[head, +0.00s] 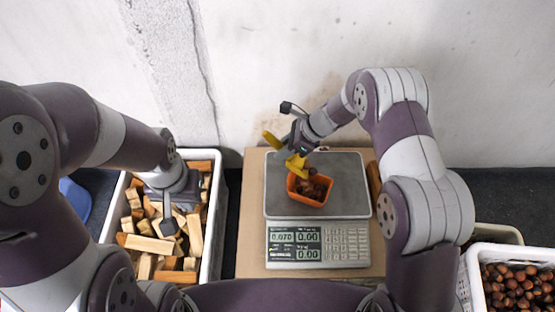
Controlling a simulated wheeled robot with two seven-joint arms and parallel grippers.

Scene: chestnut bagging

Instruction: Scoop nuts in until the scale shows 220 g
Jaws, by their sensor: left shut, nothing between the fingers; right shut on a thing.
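A scale (342,213) stands on a board, with a grey weighing plate and a display (295,238) that appears to read 0.070. An orange tub (323,198) sits on the plate with some brown nuts in it. My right gripper (297,145) is shut on a yellow scoop (272,141), held tilted over the tub's back left side. Its front part is over the tub's rim, with nuts just below it. My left gripper (169,226) is shut and empty, above the crate of wood blocks at left. More nuts (515,285) fill a white crate at the lower right.
A white crate (219,185) of wood blocks stands left of the scale. The white nut crate (483,252) is at the right edge. A blue object (75,201) lies at the far left. A wall closes off the back.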

